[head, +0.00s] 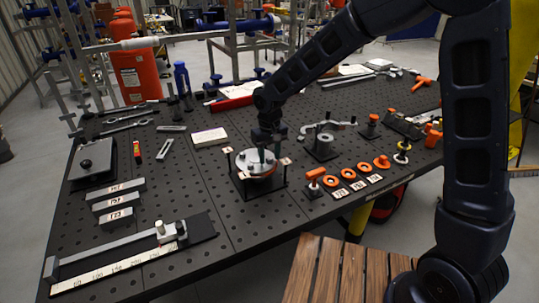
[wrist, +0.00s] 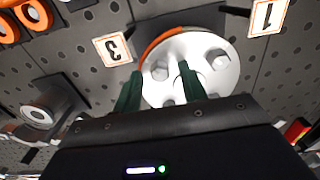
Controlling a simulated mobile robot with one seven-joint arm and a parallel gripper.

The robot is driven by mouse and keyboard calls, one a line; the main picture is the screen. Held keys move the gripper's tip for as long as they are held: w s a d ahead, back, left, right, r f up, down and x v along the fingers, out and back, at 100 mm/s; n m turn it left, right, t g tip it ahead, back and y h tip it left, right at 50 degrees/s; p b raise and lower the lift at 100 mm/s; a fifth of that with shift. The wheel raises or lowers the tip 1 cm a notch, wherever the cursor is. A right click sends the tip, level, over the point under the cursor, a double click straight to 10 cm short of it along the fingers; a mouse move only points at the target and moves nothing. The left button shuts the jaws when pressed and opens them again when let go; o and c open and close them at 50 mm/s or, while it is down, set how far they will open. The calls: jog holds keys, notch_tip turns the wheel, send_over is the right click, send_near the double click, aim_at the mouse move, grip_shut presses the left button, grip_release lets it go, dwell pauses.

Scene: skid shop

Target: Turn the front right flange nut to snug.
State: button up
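The flange (head: 262,172) is a pale round disc with an orange-red edge on a black stand, near the table's middle. In the wrist view the flange face (wrist: 205,80) fills the upper middle and carries several hex nuts. One nut (wrist: 160,69) shows between my two dark green fingers; another nut (wrist: 215,56) lies to the right, clear of them. My gripper (wrist: 160,72) is open, with a gap between the fingers and that nut; I cannot tell how far the tips are above it. In the head view my gripper (head: 268,143) is over the flange and hides part of it.
Number tags 3 (wrist: 114,47) and 1 (wrist: 264,16) stand beside the flange. A clamp fixture (head: 322,142) is close on the right, with orange rings (head: 347,174) in front of it. A long ruler gauge (head: 120,262) lies front left. Bare perforated table lies left of the flange.

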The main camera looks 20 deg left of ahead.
aim_at(270, 158)
notch_tip(270, 158, up, 11)
dwell(0.6)
jog(key=shift+f, duration=0.1)
jog(key=w+d+r+m+t, duration=0.1)
jog(key=w+d+r, duration=0.15)
jog(key=d, duration=0.75)
jog(key=w+d+r+m, duration=0.1)
jog(key=d+r+m, duration=0.15)
jog(key=d, duration=0.65)
jog(key=w+d+r+m+t, duration=0.15)
jog(key=d+r, duration=0.25)
jog(key=d, duration=0.6)
jog(key=s+d+m+t, duration=0.1)
jog(key=s+d, duration=0.4)
jog(key=d, duration=0.6)
jog(key=s+d+m+t, duration=0.1)
jog(key=s+d+m, duration=0.2)
jog(key=s+d, duration=0.3)
jog(key=d, duration=0.5)
jog(key=shift+f, duration=0.3)
jog(key=shift+w, duration=0.1)
